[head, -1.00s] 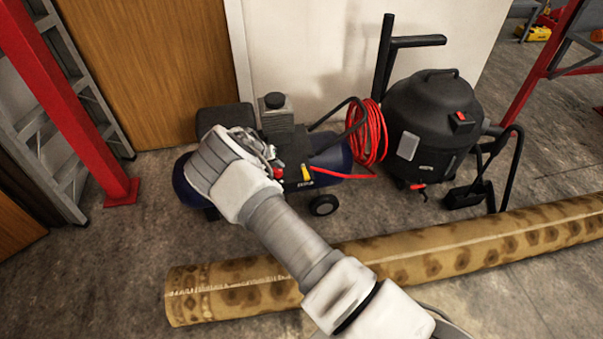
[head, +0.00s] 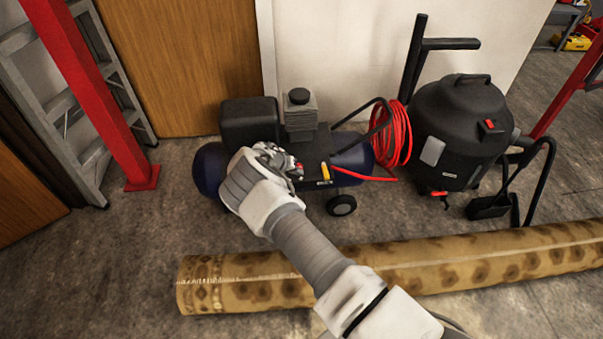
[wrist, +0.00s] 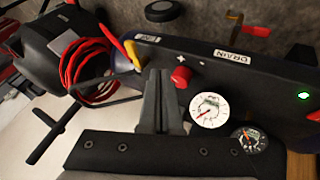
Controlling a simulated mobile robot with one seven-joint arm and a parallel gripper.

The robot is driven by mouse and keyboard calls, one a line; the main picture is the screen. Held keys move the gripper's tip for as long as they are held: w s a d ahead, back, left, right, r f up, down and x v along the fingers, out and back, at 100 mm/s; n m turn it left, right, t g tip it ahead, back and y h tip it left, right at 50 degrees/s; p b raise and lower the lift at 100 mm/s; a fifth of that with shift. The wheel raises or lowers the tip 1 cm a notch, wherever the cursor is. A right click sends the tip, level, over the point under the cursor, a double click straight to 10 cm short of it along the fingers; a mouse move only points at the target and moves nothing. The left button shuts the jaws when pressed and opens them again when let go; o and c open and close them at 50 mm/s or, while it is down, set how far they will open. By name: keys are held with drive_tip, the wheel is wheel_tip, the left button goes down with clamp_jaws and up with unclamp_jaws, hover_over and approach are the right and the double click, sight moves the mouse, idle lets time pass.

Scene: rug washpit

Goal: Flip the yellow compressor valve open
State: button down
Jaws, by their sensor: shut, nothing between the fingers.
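The yellow compressor valve (head: 325,172) is a small lever on the front right of the dark panel of the blue compressor (head: 209,168). In the wrist view the yellow valve (wrist: 132,53) stands tilted beside a small white label, just beyond my fingertips and a little left. My gripper (wrist: 161,80) is shut and empty, close to the panel, apart from the valve as far as I can tell. A red knob (wrist: 180,76) is right of the fingertips. In the head view my wrist hides the gripper's tips.
Two gauges (wrist: 209,110) sit right of my fingers, and a DRAIN label (wrist: 232,56) is beyond. A coiled red hose (head: 393,135) hangs at the compressor's right end, near a black vacuum (head: 462,120). A rolled rug (head: 420,266) lies in front.

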sight(325, 171)
drive_tip(key=shift+w+d+f+b, duration=0.45)
drive_tip(key=shift+w+d+f, duration=0.25)
drive_tip(key=shift+d+f, duration=0.4)
drive_tip(key=shift+w+d+f+b, duration=0.4)
drive_tip(key=shift+w+d+f, duration=0.3)
drive_tip(key=shift+d+f, duration=0.35)
drive_tip(key=shift+w+d+f+b, duration=0.45)
drive_tip(key=shift+w+d+f, duration=0.35)
drive_tip(key=shift+d, duration=0.45)
drive_tip(key=shift+s, duration=0.1)
drive_tip(key=shift+d, duration=0.15)
